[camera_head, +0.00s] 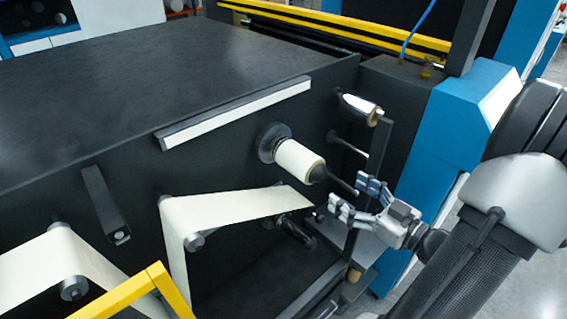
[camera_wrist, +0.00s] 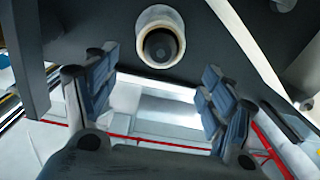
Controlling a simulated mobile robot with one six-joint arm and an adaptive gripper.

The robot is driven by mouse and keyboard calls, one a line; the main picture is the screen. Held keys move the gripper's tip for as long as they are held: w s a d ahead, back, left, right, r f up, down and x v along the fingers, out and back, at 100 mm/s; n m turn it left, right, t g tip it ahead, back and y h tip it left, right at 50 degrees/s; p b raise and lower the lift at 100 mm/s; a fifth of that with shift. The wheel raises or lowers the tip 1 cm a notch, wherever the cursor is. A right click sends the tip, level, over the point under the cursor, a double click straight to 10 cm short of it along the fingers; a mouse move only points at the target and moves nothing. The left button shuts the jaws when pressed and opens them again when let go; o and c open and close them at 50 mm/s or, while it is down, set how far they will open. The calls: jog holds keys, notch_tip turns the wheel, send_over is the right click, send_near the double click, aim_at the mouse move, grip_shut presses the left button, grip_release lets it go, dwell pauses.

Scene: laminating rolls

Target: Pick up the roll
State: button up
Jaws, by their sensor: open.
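The cream roll (camera_head: 299,161) sits on a dark spindle that sticks out from the machine's black side panel. The thin spindle end (camera_head: 343,183) reaches past the roll toward my gripper (camera_head: 355,197). My gripper is open and empty, to the lower right of the roll, with its fingers apart from it. In the wrist view the roll shows end-on as a cream ring (camera_wrist: 160,12) around a dark core. There it stands beyond and slightly above the gap between my blue-padded fingers (camera_wrist: 158,70). The roll's far side is hidden.
A small shiny roll (camera_head: 361,107) sits at the upper right of the panel. A cream web (camera_head: 235,205) runs over rollers below. A yellow bar (camera_head: 135,292) is at lower left, a blue cabinet (camera_head: 440,130) at right. A grey bracket (camera_head: 355,240) lies under my gripper.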

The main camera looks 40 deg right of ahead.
jog(key=b, duration=0.2)
send_near(300, 159)
jog(key=w, duration=0.1)
jog(key=w+f, duration=0.1)
jog(key=w, duration=0.1)
jog(key=w+d+f, duration=0.1)
jog(key=w, duration=0.1)
jog(key=shift+w+f, duration=0.2)
jog(key=shift+f, duration=0.05)
jog(key=shift+w+a+r+b, duration=0.1)
jog(key=shift+w+b, duration=0.8)
jog(key=shift+w, duration=2.25)
jog(key=c, duration=0.9)
jog(key=shift+c, duration=0.5)
jog(key=shift+r, duration=0.15)
